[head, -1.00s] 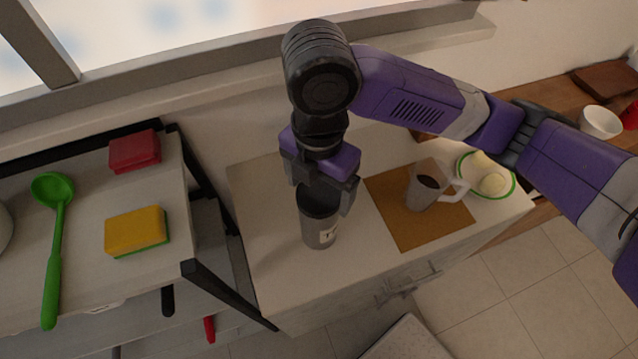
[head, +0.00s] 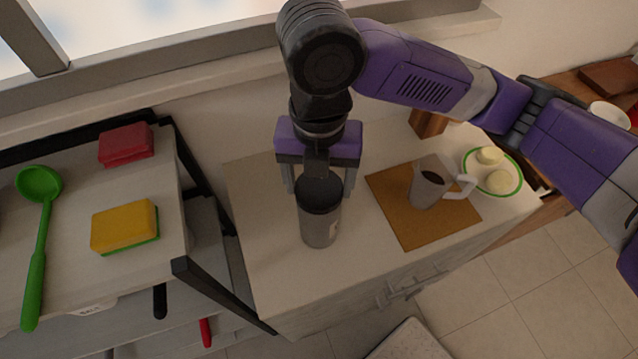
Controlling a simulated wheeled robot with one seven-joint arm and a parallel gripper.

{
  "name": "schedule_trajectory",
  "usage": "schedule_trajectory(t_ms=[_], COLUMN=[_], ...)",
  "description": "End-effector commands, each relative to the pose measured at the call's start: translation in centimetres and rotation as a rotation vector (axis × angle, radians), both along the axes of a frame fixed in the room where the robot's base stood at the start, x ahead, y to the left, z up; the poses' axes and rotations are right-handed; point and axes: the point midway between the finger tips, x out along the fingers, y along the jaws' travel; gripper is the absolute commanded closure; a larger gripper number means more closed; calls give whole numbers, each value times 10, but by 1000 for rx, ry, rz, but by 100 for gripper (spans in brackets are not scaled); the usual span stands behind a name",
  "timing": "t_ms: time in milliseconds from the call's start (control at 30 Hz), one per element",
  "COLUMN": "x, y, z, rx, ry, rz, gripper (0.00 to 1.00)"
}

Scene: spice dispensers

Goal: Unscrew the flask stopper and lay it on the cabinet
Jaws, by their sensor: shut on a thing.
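The grey flask (head: 318,228) stands upright on the white cabinet (head: 275,270), with a pale label on its right side. Its dark stopper (head: 320,190) is on top of the flask. My gripper (head: 319,188) points down over the flask with one finger on each side of the stopper, shut on it. I cannot see a gap between stopper and flask. The far side of the stopper is partly hidden by my gripper.
A mug (head: 428,187) with dark liquid stands on a brown mat (head: 405,222) to the right. A green-rimmed plate (head: 493,192) lies beyond it. A rack (head: 75,245) at left holds sponges and a green spoon. The cabinet's front left is clear.

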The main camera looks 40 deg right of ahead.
Motion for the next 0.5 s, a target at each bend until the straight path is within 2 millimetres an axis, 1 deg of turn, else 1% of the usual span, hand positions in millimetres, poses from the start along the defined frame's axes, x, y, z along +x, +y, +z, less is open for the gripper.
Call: schedule_trajectory(t_ms=[200,300,500], x=[0,0,0], y=[0,0,0], z=[-1,-1,1], rx=[-1,-1,1], ry=[-2,-2,-1], rz=[186,249,285], gripper=[69,69,69])
